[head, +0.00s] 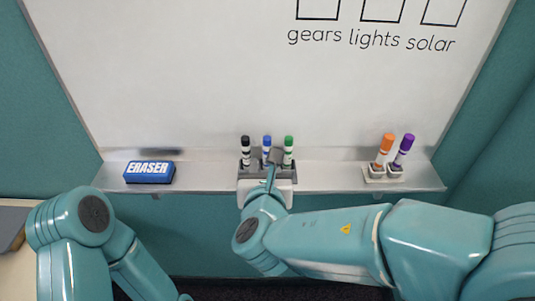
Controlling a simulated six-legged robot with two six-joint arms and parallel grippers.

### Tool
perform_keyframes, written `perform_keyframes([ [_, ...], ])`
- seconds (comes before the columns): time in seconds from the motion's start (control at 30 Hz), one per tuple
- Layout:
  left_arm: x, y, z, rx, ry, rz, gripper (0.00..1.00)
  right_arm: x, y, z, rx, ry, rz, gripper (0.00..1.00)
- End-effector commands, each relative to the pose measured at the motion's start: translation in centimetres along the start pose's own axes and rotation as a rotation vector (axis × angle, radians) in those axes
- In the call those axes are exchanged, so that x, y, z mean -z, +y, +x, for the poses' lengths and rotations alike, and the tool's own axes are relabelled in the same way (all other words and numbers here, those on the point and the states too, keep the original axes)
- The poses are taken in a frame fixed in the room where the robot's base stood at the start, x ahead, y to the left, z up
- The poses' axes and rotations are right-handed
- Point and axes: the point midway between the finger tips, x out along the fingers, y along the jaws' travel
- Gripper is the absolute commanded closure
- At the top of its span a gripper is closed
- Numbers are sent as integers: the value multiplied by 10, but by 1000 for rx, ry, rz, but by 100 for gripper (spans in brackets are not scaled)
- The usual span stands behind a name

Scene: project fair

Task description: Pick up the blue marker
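The blue marker (267,143) stands upright, cap up, in a grey holder (244,172) on the whiteboard's ledge. A black marker (246,148) stands to its left and a green marker (289,148) to its right in the same holder. My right gripper (269,163) is in front of the holder, at the lower part of the blue marker, and hides that part. I see it from behind, so I cannot tell whether its fingers are open, shut or touching the marker. My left arm is at the lower left, with its gripper out of view.
A blue eraser (149,172) lies on the left of the metal ledge (210,178). An orange marker (384,148) and a purple marker (404,149) stand in a small holder on the right. The whiteboard (200,70) rises behind. The ledge is bare between these groups.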

Motion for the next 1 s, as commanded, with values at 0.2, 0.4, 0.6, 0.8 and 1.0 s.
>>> perform_keyframes([
  [0.2,0,1,-4,0,0,0,31,0,-1,27,2,2,1,66],
  [0.4,0,4,-12,0,0,0,31,3,-4,49,5,5,0,66],
  [0.6,0,6,-17,0,0,0,31,5,-5,75,3,3,2,66],
  [0.8,0,6,-17,0,0,0,31,6,-4,79,1,1,2,66],
  [1.0,0,6,-16,0,0,0,31,6,-4,79,1,2,2,100],
])
